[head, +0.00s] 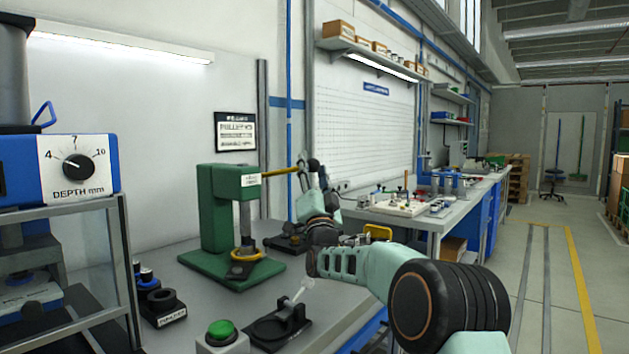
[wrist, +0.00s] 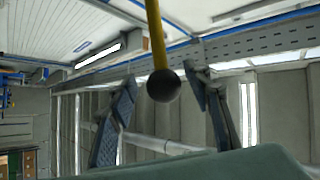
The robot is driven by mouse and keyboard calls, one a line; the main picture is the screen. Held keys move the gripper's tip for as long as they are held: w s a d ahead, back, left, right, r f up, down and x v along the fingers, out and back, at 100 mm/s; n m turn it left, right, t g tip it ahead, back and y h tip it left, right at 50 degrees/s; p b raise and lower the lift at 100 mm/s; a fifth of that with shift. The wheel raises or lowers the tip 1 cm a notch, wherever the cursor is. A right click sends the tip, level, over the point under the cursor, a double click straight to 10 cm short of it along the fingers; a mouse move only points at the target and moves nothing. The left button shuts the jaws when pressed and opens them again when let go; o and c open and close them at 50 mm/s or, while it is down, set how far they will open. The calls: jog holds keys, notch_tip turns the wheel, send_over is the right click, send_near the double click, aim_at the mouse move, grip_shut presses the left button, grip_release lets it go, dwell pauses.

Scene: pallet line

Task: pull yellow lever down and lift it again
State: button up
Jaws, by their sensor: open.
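The green press (head: 216,222) stands on the grey bench. Its yellow lever (head: 281,172) sticks out to the right, roughly level, and ends in a black ball knob (head: 314,165). My gripper (head: 311,168) is raised at the knob end of the lever. In the wrist view the yellow lever (wrist: 155,35) comes in from the top, and its black knob (wrist: 163,86) appears between the two blue-grey fingers of my open gripper (wrist: 160,83). Gaps show on both sides of the knob, so neither finger seems to touch it. A yellow ring (head: 244,257) lies around the press's lower part.
A green push button (head: 221,331) and a black fixture (head: 278,328) are on the near bench. A depth dial box (head: 76,168) stands on a framed enclosure at left. Another workbench (head: 430,215) with tools lies behind my arm. The aisle floor at right is clear.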

jog(key=v, duration=1.1)
jog(key=shift+s+f, duration=0.25)
jog(key=shift+s, duration=0.05)
